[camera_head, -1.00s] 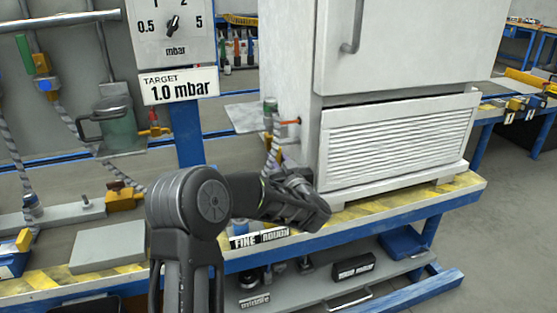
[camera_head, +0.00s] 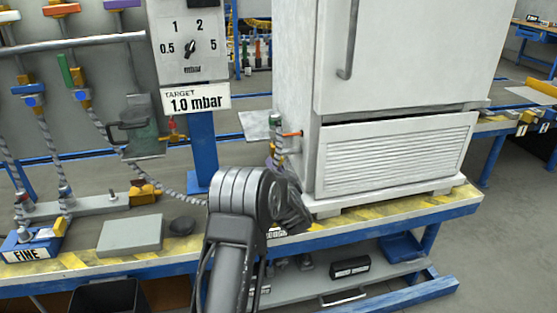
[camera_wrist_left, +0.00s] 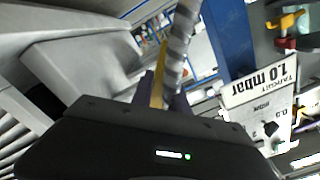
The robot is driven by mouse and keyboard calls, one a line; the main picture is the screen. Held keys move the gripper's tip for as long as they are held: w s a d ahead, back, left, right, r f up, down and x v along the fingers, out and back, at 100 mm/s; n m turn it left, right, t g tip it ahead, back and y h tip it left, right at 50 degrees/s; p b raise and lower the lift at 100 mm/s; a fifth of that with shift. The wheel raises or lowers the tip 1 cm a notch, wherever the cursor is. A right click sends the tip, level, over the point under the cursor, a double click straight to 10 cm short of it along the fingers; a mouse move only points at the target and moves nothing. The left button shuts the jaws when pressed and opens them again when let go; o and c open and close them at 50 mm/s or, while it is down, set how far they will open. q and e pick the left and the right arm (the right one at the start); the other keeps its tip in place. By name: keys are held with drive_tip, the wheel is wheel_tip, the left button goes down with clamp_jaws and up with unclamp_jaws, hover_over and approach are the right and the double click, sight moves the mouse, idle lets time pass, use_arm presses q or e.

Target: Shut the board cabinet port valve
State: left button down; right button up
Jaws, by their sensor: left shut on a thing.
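The board cabinet (camera_head: 395,95) is the white cabinet with a louvred lower panel. An orange lever (camera_head: 292,134) sticks out by the port on its left side, beside a green-topped fitting (camera_head: 275,119) with a striped hose (camera_head: 279,143). Whether this piece belongs to the valve I cannot tell. My right gripper is not in view.
The gauge panel with its 1.0 mbar target sign (camera_head: 195,99) stands left of the cabinet on a blue post (camera_head: 201,145). A grey block (camera_head: 130,234) and the FINE box (camera_head: 35,245) lie left on the bench. The yellow-striped bench edge (camera_head: 385,211) runs before the cabinet.

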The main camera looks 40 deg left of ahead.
use_arm(q)
drive_tip(key=m+p, duration=0.1)
drive_tip(key=m, duration=0.1)
drive_tip(key=r+m+p, duration=0.1)
drive_tip(key=p, duration=0.1)
drive_tip(key=m+p, duration=0.2)
drive_tip(key=shift+s+a+r+m, duration=0.15)
drive_tip(key=shift+s+r+m, duration=0.1)
drive_tip(key=shift+r+m, duration=0.05)
drive_tip(key=shift+s+a+r+m+p, duration=0.15)
drive_tip(key=shift+m+p, duration=0.5)
drive_tip(key=shift+m, duration=0.35)
drive_tip(key=shift+w+d+r+m+p, duration=0.1)
drive_tip(key=shift+m+p, duration=0.5)
drive_tip(key=shift+m, duration=0.4)
drive_tip(key=shift+a, duration=0.1)
drive_tip(key=c, duration=1.3)
unclamp_jaws()
drive_tip(key=shift+s, duration=0.1)
drive_tip(key=v, duration=0.7)
drive_tip(key=shift+s+d, duration=0.2)
drive_tip(key=shift+d, duration=0.2)
